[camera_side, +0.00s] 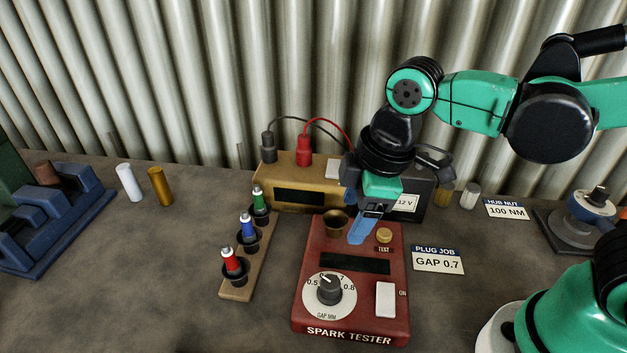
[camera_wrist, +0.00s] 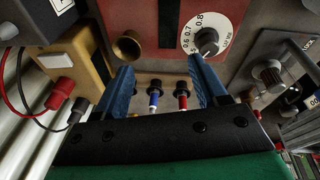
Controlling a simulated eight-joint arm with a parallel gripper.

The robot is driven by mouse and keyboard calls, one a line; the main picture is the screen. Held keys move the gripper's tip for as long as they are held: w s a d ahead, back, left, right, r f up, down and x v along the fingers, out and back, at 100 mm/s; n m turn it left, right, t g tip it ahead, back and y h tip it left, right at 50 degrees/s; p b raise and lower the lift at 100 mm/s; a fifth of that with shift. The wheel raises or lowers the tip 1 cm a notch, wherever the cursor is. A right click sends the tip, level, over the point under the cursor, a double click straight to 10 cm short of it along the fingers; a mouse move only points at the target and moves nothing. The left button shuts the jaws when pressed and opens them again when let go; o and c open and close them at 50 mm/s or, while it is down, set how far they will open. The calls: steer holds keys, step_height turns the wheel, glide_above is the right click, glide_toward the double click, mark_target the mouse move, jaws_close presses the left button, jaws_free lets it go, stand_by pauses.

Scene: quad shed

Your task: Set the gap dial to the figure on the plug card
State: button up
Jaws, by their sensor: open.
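The red spark tester (camera_side: 312,262) lies on the bench with a white gap dial (camera_side: 312,304) at its lower left. The dial's black knob (camera_side: 329,290) has a white mark pointing up and slightly left, between 0.5 and 0.8; its exact figure is hard to read. The plug card (camera_side: 438,260) right of the tester reads "PLUG JOB GAP 0.7". My gripper (camera_side: 362,228) is open and empty above the tester's far end, apart from the knob. In the wrist view my blue fingers (camera_wrist: 159,66) are spread, with the dial (camera_wrist: 222,22) beyond the right one.
A brass cup (camera_side: 336,221), TEST button (camera_side: 384,236) and white ON switch (camera_side: 385,299) are on the tester. A wooden rack (camera_side: 238,292) with three plugs stands left. A tan box (camera_side: 290,180) with red and black leads stands behind.

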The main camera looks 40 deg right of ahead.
mark_target(330, 282)
steer(key=a+n, duration=0.1)
steer(key=n, duration=0.1)
steer(key=s+a+f+n+g, duration=0.1)
steer(key=a+n, duration=0.1)
steer(key=s+a+n+g+h, duration=0.1)
steer(key=a+n, duration=0.1)
steer(key=shift+s+a+f+n, duration=0.15)
steer(key=shift+a+f+n, duration=0.1)
steer(key=shift+f+n, duration=0.15)
steer(key=shift+f, duration=2.7)
steer(key=shift+c, duration=0.2)
jaws_close()
